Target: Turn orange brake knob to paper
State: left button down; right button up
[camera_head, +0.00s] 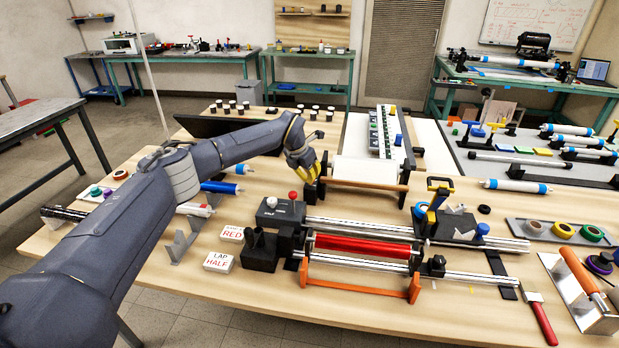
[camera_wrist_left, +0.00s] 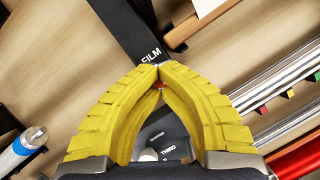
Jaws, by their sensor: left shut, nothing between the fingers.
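My left gripper (camera_head: 316,186) is over the middle of the bench, its yellow fingers pointing down by a dark block behind the roller rig. In the left wrist view its fingertips (camera_wrist_left: 159,70) meet, with nothing seen held. A dark bar marked FILM (camera_wrist_left: 145,45) lies just beyond the tips. A dark grey box (camera_head: 280,216) stands left of the gripper, with a red knob (camera_head: 293,195) and a pale knob (camera_head: 271,202) on top. I cannot make out a clearly orange knob; the fingers may hide it. My right gripper is not in view.
A red roller (camera_head: 362,246) on metal rails with an orange bar (camera_head: 360,288) lies in front. A wooden rod (camera_head: 366,184) is just right of the gripper.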

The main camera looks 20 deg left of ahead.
pick_arm(q)
jog(key=n+y, duration=0.1)
jog(key=n, duration=0.1)
jog(key=n+y, duration=0.1)
jog(key=n, duration=0.2)
jog(key=shift+d, duration=0.2)
jog(key=n+y, duration=0.1)
jog(key=n, duration=0.2)
jog(key=n+y, duration=0.1)
jog(key=n, duration=0.1)
jog(key=shift+d+n, duration=0.1)
jog(key=shift+n, duration=0.3)
jog(key=shift+f, duration=0.1)
jog(key=c, duration=2.1)
grip_release()
jog(key=shift+c, duration=0.2)
jog(key=o, duration=1)
jog(key=shift+c, duration=0.2)
jog(key=v, duration=1.2)
jog(key=shift+w+g, duration=0.25)
jog(key=shift+g, duration=0.05)
jog(key=shift+d, duration=0.1)
